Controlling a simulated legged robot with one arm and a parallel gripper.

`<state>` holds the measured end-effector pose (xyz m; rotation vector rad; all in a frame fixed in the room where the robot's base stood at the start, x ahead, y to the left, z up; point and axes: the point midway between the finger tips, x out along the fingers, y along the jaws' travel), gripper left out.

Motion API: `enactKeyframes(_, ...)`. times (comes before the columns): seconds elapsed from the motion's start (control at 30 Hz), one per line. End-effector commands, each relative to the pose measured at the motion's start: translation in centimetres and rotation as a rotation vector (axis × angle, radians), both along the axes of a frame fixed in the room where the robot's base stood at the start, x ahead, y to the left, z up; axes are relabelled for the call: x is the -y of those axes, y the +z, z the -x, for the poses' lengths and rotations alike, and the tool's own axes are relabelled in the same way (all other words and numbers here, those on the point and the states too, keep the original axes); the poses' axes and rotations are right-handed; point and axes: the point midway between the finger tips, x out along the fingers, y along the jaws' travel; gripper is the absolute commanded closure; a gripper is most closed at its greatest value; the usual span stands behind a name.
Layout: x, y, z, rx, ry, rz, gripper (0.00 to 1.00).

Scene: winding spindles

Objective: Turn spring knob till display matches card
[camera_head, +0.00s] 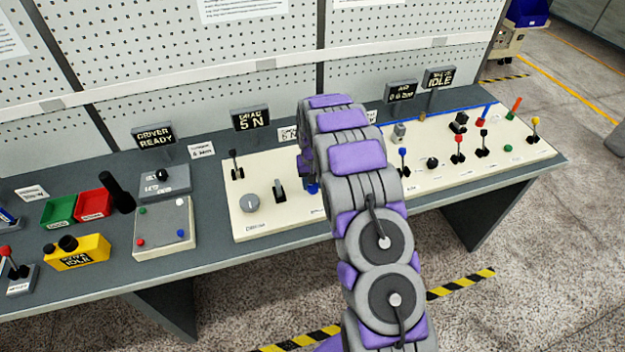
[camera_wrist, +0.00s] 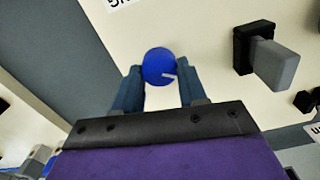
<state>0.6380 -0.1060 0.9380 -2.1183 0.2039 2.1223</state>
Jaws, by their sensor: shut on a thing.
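In the head view, a bit of the blue knob (camera_head: 313,188) shows beside my arm, which covers most of the gripper. The display (camera_head: 251,118) behind the panel's left part reads DRAG 5 N. A white card (camera_head: 288,134) beside it is partly hidden by my arm. Any display behind my arm is hidden.
On the same cream panel (camera_head: 270,229) stand a grey knob (camera_head: 251,204), a rocker switch (camera_head: 280,190) and a black lever (camera_head: 236,165). A second panel with several levers lies right of my arm. A grey box (camera_head: 163,225) stands at left.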

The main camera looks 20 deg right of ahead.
Motion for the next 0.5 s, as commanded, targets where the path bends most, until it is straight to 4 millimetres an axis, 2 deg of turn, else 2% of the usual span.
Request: enactKeyframes(0.5,-0.04,0.01,0.0,0.001,0.07,0.0,0.89)
